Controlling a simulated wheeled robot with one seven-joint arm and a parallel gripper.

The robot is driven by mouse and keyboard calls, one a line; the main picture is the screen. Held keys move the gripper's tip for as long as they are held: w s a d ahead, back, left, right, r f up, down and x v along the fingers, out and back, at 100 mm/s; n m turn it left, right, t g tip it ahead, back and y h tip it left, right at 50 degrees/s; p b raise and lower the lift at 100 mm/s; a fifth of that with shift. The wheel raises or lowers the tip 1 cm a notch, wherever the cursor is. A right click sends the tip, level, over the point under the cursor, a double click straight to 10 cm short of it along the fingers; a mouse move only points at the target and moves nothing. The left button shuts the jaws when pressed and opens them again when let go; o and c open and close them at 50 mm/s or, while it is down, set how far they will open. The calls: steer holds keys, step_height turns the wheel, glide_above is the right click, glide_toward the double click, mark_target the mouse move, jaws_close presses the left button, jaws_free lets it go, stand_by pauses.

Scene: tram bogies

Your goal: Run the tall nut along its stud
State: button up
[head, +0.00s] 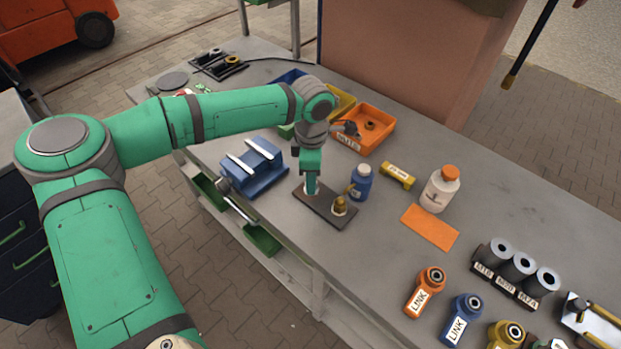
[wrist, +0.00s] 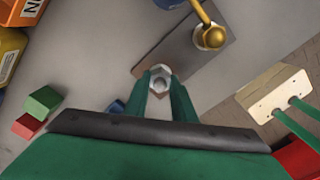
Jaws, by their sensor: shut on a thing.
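A dark flat plate (head: 324,207) lies on the grey bench and also shows in the wrist view (wrist: 186,52). My gripper (head: 311,190) points down over the plate's left end. In the wrist view its green fingers (wrist: 161,84) are shut on a silver hexagonal nut (wrist: 160,78), with a round stud end showing in its middle. The fingers hide the nut's sides, so its height cannot be told. A brass piece with a thin bent rod (wrist: 211,38) stands at the plate's other end, apart from my gripper; it also shows in the head view (head: 339,206).
A blue vise (head: 255,168) stands left of the plate. A blue bottle (head: 361,184) stands close on the right. An orange bin (head: 374,140) is behind.

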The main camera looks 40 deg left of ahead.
steer(key=m, duration=0.4)
steer(key=shift+w+r+m, duration=0.1)
steer(key=shift+r+m, duration=0.05)
steer(key=shift+m, duration=2.05)
steer(key=shift+a, duration=0.1)
steer(key=o, duration=1.1)
steer(key=shift+c, duration=0.2)
step_height(320, 180, up, 11)
steer(key=shift+f, duration=0.2)
